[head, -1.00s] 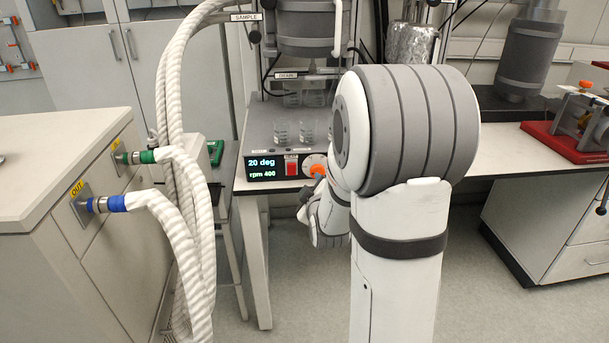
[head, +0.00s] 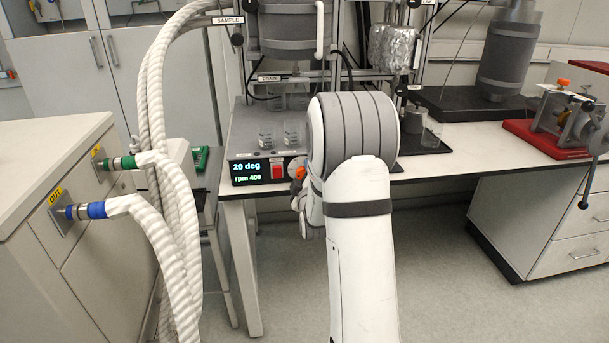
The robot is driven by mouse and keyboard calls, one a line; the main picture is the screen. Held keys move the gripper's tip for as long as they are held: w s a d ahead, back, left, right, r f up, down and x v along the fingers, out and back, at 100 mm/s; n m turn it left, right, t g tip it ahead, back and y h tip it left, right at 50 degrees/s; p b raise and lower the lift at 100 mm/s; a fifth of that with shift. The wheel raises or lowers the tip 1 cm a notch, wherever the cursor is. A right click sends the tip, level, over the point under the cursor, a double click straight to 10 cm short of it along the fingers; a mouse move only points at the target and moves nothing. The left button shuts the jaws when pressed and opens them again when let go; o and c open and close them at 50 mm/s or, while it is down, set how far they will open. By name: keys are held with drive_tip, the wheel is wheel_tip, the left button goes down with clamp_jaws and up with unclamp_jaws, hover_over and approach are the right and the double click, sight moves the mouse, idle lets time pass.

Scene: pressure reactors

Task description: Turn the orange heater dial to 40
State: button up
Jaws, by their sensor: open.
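The orange heater dial (head: 299,173) sits on a round white face at the right end of the heater's front panel. The panel's display (head: 260,172) reads 20 deg and rpm 400. A red switch (head: 278,171) lies between the display and the dial. My gripper (head: 296,188) shows as a small dark shape just below the dial, open. My own arm hides most of it and the right edge of the dial's face. I cannot tell whether the fingers touch the dial.
Beakers (head: 292,132) stand on the heater, below the reactor vessel (head: 287,30). Thick white hoses (head: 170,190) hang at the left, by a cabinet (head: 60,140). A red-based device (head: 550,140) stands on the right bench. The floor right of my arm is clear.

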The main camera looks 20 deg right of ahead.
drive_tip(key=shift+c, duration=0.3)
drive_tip(key=c, duration=0.6)
drive_tip(key=shift+d, duration=0.15)
drive_tip(key=shift+c, duration=0.2)
